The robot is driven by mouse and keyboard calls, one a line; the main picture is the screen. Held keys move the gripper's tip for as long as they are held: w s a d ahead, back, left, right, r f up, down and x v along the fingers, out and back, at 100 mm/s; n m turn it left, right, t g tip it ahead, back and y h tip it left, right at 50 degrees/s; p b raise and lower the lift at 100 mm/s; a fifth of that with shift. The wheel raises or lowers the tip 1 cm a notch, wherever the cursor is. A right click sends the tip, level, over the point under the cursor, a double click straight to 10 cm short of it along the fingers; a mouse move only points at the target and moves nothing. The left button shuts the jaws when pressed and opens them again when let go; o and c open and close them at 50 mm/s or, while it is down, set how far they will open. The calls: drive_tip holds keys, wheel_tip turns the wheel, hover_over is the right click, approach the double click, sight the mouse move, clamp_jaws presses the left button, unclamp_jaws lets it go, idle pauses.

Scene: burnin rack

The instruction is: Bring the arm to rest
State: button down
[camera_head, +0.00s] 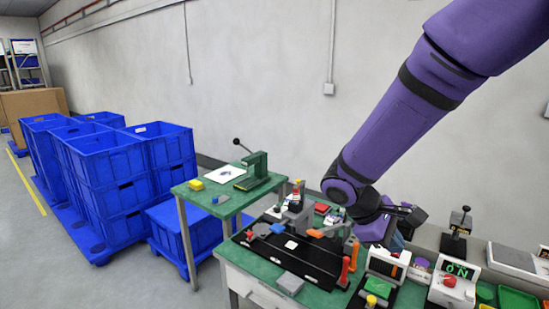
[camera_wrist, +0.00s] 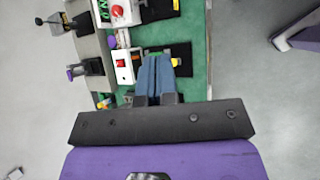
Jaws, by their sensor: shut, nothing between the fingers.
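My arm reaches down from the upper right in the head view, its purple links bent at an elbow above the workbench. In the wrist view my gripper (camera_wrist: 154,62) shows as two blue-grey fingers side by side, shut with nothing between them. The fingers overlap the green bench top (camera_wrist: 190,25) in that view. In the head view the arm's end is partly hidden behind its own links, near the tester with the red button (camera_head: 450,281).
A green workbench with a black fixture plate (camera_head: 290,258) and orange and red parts lies below the arm. A smaller green table (camera_head: 214,197) holds a hand press (camera_head: 256,172). Blue crates (camera_head: 105,165) are stacked at left. Grey floor is free at the far left.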

drive_tip(key=s+d+r+m+t+y, duration=0.3)
drive_tip(key=s+r+m+y, duration=0.1)
drive_tip(key=s+r, duration=0.4)
drive_tip(key=s+d+r+m+t+y, duration=0.2)
drive_tip(key=s+r+m+t+y, duration=0.1)
drive_tip(key=s+r, duration=0.5)
drive_tip(key=s+m+y, duration=0.1)
drive_tip(key=m, duration=0.1)
drive_tip(key=shift+s+d+r+m, duration=0.2)
drive_tip(key=shift+d+r+m, duration=0.1)
drive_tip(key=shift+d+r, duration=0.1)
